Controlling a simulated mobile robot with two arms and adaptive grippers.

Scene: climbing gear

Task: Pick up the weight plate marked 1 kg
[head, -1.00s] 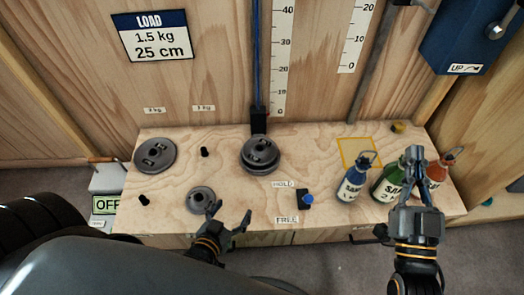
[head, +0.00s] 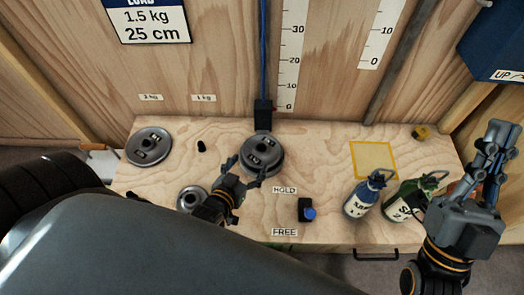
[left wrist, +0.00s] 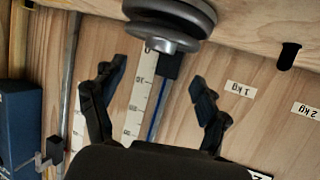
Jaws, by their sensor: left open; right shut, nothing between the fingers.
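A stack of grey weight plates (head: 262,146) sits at the bench's middle, below the blue cord; its markings are too small to read. My left gripper (head: 254,172) is open and empty at the stack's near side, fingers pointing toward it. In the left wrist view the stack (left wrist: 172,14) is at the top, beyond the open fingers (left wrist: 154,84). A small grey plate (head: 187,200) lies near the front, partly hidden by my left gripper. A larger grey plate (head: 149,147) lies at the left. My right gripper (head: 497,135) is shut and empty at the far right.
A 1 kg label (head: 204,98) is on the back wall above a bare black peg (head: 202,146). A blue-buttoned switch (head: 307,211) lies between HOLD and FREE labels. Blue (head: 362,196) and green (head: 408,202) bottles stand at right. A yellow-outlined square (head: 373,160) is empty.

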